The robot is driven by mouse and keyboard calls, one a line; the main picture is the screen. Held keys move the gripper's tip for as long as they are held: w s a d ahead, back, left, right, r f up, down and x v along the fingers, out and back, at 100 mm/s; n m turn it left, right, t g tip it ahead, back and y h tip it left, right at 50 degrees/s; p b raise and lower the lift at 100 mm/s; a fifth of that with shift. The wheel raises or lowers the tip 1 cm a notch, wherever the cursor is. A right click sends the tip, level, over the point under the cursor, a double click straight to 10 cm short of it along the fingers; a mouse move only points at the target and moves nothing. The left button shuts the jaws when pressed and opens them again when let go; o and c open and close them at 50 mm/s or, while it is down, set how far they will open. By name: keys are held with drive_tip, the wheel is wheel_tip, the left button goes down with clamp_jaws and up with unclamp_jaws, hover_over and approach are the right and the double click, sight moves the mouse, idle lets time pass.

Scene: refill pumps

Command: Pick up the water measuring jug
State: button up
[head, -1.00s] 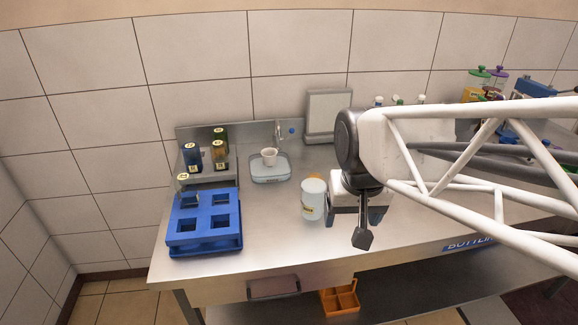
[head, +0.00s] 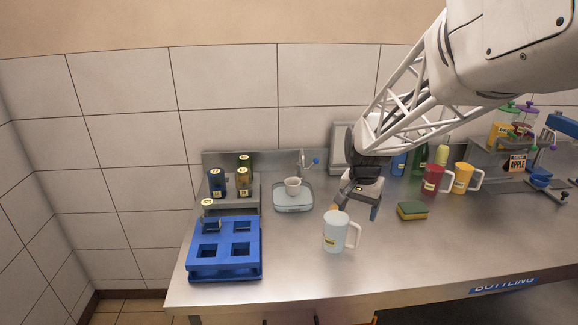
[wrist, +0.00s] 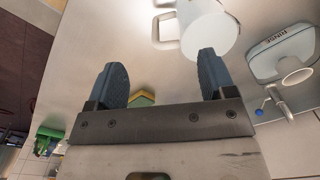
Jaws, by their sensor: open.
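The water measuring jug (head: 336,232) is pale and translucent white, with a small yellow label and a handle on its right side. It stands upright on the steel counter near its front edge. In the wrist view the jug (wrist: 208,28) is at the top, beyond the fingertips, with its handle to the left. My gripper (head: 358,205) is behind and slightly right of the jug, pointing down. In the wrist view my gripper (wrist: 162,75) has its fingers wide apart with nothing between them. It appears apart from the jug.
A yellow-green sponge (head: 412,210) lies right of my gripper. Red (head: 433,180) and yellow (head: 462,178) jugs stand further right. A blue rack (head: 222,262) stands at left.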

sight(354, 226)
drive_tip(key=shift+w+d+f, duration=0.15)
drive_tip(key=shift+w+f, duration=0.2)
drive_tip(key=shift+w, duration=0.15)
drive_tip(key=shift+w+d+f, duration=0.15)
drive_tip(key=shift+w+f, duration=0.15)
drive_tip(key=shift+w, duration=0.15)
drive_tip(key=shift+f, duration=1.3)
drive_tip(key=shift+f, duration=2.65)
drive_tip(key=c, duration=1.3)
drive_tip(key=shift+r, duration=0.15)
